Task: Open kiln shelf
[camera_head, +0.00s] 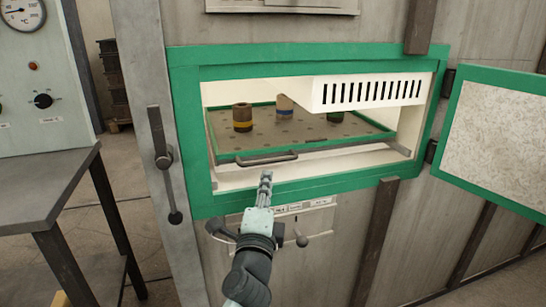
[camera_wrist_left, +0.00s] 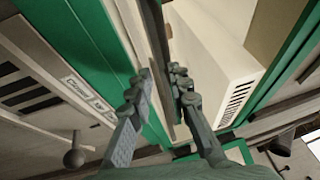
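The kiln shelf (camera_head: 350,142) is a perforated brown plate with a green rim inside the kiln opening. A dark bar handle (camera_head: 268,160) is on its front edge. My left gripper (camera_head: 266,176) is just below and in front of this handle in the head view. In the left wrist view my left gripper (camera_wrist_left: 163,78) has its two fingers apart. A dark bar (camera_wrist_left: 154,30), seemingly the handle, runs lengthwise between and beyond the fingers; I cannot tell whether they touch it. My right gripper is not in view.
Several small pots, such as one with a yellow band (camera_head: 242,116), stand on the shelf. A white slotted box (camera_head: 365,92) hangs above it. The green-framed kiln door (camera_head: 500,140) is swung open to the right. A dark table (camera_head: 40,185) stands at the left.

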